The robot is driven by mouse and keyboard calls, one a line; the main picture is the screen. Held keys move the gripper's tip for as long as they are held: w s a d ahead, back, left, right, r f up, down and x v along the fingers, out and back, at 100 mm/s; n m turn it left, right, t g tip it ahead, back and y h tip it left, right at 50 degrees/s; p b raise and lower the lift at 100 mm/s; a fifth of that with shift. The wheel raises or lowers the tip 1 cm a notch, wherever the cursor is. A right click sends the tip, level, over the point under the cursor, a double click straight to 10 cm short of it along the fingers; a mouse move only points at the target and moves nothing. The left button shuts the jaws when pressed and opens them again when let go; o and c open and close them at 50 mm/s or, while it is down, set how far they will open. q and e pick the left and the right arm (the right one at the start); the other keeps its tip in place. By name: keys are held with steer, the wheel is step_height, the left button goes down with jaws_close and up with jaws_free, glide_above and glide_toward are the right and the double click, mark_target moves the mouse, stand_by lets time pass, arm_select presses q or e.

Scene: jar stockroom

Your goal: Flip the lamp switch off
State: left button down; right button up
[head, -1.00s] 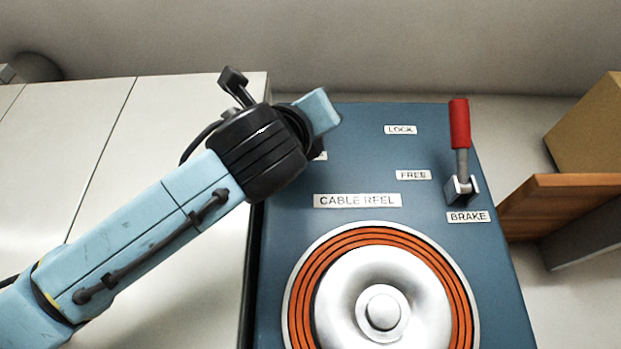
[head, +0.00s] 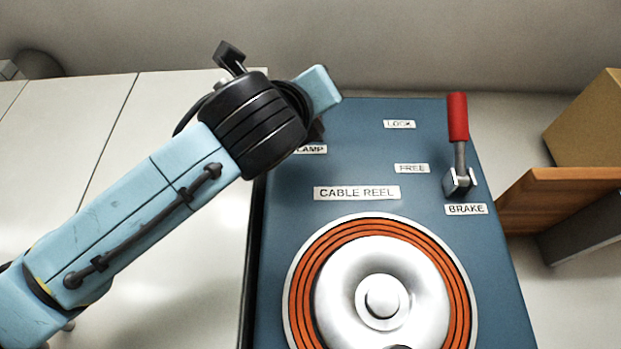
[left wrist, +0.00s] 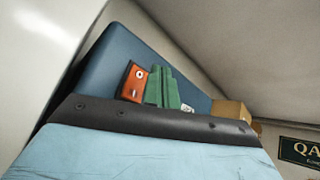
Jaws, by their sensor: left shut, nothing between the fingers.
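The blue panel (head: 350,130) carries a LAMP label (head: 312,149), partly covered by my left wrist in the head view. The lamp switch cannot be made out there, behind the wrist. In the left wrist view, an orange plate (left wrist: 132,82) with a white round spot stands on the panel; it may be the switch, but I cannot be sure. My left gripper (left wrist: 165,88) shows as green fingers, shut and empty, just right of the orange plate. Whether they touch is unclear. In the head view its fingers are hidden behind the wrist. My right gripper is out of view.
The panel also holds a red-handled brake lever (head: 458,118), upright near LOCK, and a cable reel (head: 382,290) with an orange ring. White cabinets (head: 190,100) stand at left. A wooden shelf (head: 560,195) with a cardboard box (head: 590,125) is at right.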

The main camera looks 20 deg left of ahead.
arm_select(q)
steer(key=s, duration=0.1)
steer(key=s+b, duration=0.1)
steer(key=s+d, duration=0.1)
steer(key=s, duration=0.1)
steer(key=shift+d+f, duration=0.1)
steer(key=shift+f, duration=0.15)
stand_by(0.4)
